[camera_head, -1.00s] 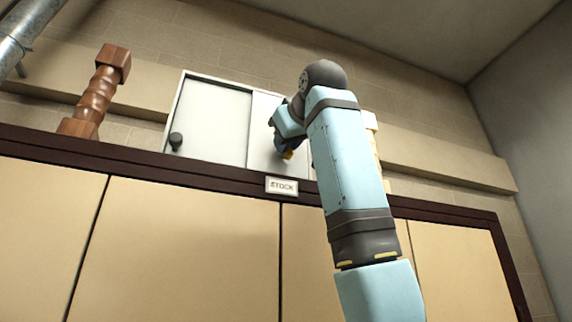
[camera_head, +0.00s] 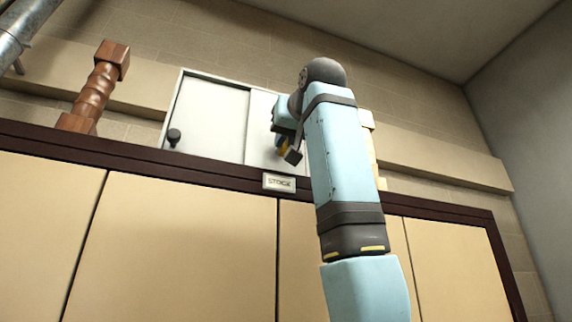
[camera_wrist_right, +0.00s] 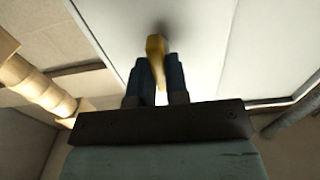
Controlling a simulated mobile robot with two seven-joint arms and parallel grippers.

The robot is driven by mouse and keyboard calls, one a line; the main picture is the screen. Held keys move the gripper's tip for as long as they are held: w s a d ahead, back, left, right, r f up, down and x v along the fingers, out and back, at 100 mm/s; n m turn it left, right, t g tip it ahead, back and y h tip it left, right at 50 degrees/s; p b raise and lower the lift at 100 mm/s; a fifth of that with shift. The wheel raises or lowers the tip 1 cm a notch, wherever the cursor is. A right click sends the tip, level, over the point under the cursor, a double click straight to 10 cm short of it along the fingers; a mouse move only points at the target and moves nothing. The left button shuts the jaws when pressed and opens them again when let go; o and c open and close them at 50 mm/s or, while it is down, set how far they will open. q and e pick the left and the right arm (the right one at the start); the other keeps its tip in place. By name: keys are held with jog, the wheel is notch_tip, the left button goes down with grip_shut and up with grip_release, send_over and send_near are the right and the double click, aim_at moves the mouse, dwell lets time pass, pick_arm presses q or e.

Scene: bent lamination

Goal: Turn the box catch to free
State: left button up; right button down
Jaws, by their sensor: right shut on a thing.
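The box (camera_head: 210,118) is a pale wall-like cabinet with two door panels, standing on the dark ledge; a dark round knob (camera_head: 174,136) is on its left panel. The yellow catch (camera_wrist_right: 155,52) sticks out from the box front (camera_wrist_right: 220,45) in the right wrist view. My right gripper (camera_head: 290,152) is at the box's right panel, shut on the catch, with a dark finger on each side of it in the wrist view (camera_wrist_right: 154,75). In the head view my forearm and wrist hide the box's right side and most of the catch. My left gripper is out of view.
A reddish-brown turned wooden post (camera_head: 93,92) stands left of the box. A small STOCK plate (camera_head: 279,182) is on the ledge (camera_head: 120,152) above tan cupboard doors (camera_head: 175,235). A pale turned post (camera_wrist_right: 42,90) stands close beside the box, partly behind my arm in the head view.

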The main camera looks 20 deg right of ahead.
jog(key=shift+f, duration=0.1)
jog(key=c, duration=1.1)
grip_release()
jog(key=shift+s, duration=0.15)
jog(key=shift+s, duration=0.3)
jog(key=shift+s+d+b, duration=0.2)
jog(key=shift+s+b, duration=2.15)
jog(key=shift+s, duration=4.15)
